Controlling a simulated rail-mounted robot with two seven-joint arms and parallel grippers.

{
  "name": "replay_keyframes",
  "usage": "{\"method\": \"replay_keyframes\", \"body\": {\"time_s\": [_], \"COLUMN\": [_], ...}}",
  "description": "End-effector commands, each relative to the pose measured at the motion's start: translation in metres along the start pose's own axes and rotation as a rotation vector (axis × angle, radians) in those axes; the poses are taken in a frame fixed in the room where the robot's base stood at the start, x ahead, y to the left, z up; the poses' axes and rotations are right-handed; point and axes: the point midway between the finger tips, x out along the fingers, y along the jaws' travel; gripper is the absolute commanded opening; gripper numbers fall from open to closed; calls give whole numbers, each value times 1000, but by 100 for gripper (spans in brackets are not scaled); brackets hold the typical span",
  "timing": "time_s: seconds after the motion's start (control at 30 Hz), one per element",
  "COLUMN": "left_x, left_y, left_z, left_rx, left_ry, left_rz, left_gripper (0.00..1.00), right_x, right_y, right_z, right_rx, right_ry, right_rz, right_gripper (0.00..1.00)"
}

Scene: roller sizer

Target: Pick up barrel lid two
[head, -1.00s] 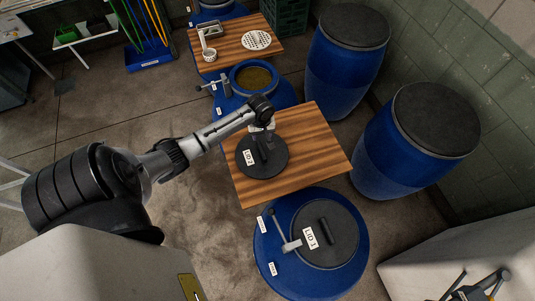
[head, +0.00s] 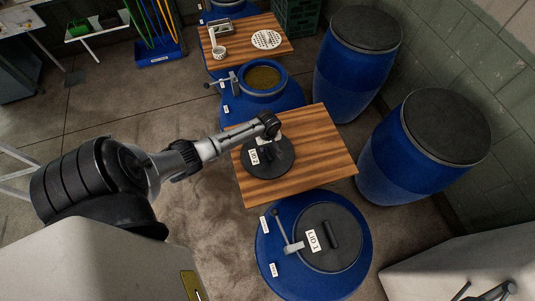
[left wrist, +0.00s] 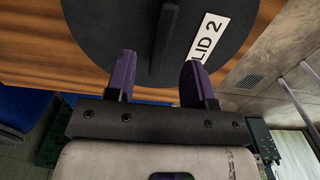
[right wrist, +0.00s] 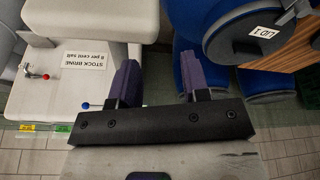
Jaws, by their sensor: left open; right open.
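Barrel lid two, a black disc with a raised bar handle and a white "LID 2" label, lies on the near wooden board; the lid (head: 283,166) is partly covered by my left arm in the head view. My left gripper (head: 265,145) is over the lid. In the left wrist view the lid (left wrist: 120,30) lies ahead of the open left gripper (left wrist: 160,80), with the handle between the lines of the two purple fingers. No grip on the handle shows. My right gripper (right wrist: 157,80) is open and empty.
The wooden board (head: 325,140) lies between an open blue barrel (head: 290,97) and a barrel closed by lid one (head: 330,235). Two tall blue barrels (head: 345,75) stand along the wall. A far board (head: 245,50) carries a cup and a perforated disc.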

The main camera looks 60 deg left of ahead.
Motion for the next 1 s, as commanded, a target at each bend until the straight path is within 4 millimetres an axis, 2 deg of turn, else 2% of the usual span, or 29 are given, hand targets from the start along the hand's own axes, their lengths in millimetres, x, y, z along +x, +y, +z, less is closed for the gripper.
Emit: {"method": "replay_keyframes", "body": {"time_s": [0.4, 1.0], "left_x": [46, 51], "left_y": [-1, -1], "left_z": [-2, -2], "left_rx": [1, 1], "left_ry": [-1, -1], "left_rz": [-2, -1], "left_gripper": [49, 49], "right_x": [5, 5], "right_y": [-3, -3], "right_z": [1, 1], "right_rx": [10, 8], "right_ry": [1, 0], "right_rz": [-8, -7], "right_gripper": [43, 43]}}
